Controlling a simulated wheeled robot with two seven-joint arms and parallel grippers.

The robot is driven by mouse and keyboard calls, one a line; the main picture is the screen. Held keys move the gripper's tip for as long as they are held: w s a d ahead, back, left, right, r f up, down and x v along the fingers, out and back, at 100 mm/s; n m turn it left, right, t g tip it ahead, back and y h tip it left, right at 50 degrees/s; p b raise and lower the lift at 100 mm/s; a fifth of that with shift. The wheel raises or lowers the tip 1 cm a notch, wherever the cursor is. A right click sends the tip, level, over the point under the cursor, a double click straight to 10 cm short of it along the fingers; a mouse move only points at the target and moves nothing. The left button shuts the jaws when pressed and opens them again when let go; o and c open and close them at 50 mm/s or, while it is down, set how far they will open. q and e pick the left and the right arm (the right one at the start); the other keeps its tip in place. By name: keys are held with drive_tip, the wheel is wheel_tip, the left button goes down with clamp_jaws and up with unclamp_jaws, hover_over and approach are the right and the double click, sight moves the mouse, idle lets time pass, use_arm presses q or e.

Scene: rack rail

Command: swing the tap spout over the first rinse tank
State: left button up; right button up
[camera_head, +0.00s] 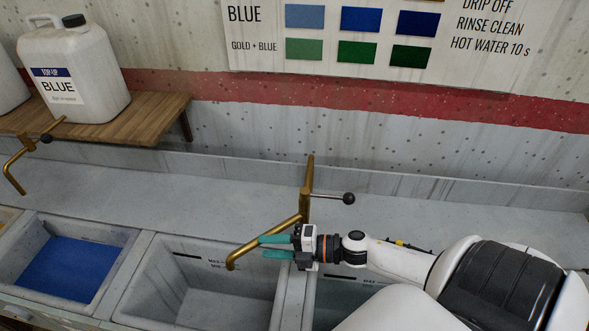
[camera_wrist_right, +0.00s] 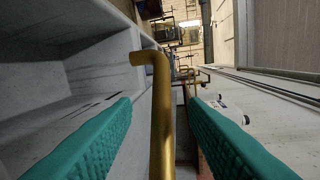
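The brass tap (camera_head: 307,185) stands on the back ledge with a black-knobbed lever (camera_head: 348,198). Its spout (camera_head: 237,258) reaches forward and left, its bent tip appearing over the back right of the empty grey tank (camera_head: 160,280) in the middle. My right gripper (camera_head: 276,246) has teal fingers at the spout. In the right wrist view the spout (camera_wrist_right: 160,110) runs between the spread fingers (camera_wrist_right: 160,125), with gaps visible on both sides. Which tank is the first rinse tank is not readable. My left gripper is not seen.
A tank of blue liquid (camera_head: 68,268) is at left; another grey tank (camera_head: 335,290) lies partly under my right arm. A second brass tap (camera_head: 20,155) stands at far left. A white jug (camera_head: 75,65) sits on a wooden shelf (camera_head: 150,115). The back ledge (camera_head: 190,200) is mostly clear.

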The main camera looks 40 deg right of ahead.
drive_tip(key=v, duration=0.7)
drive_tip(key=shift+b, duration=0.45)
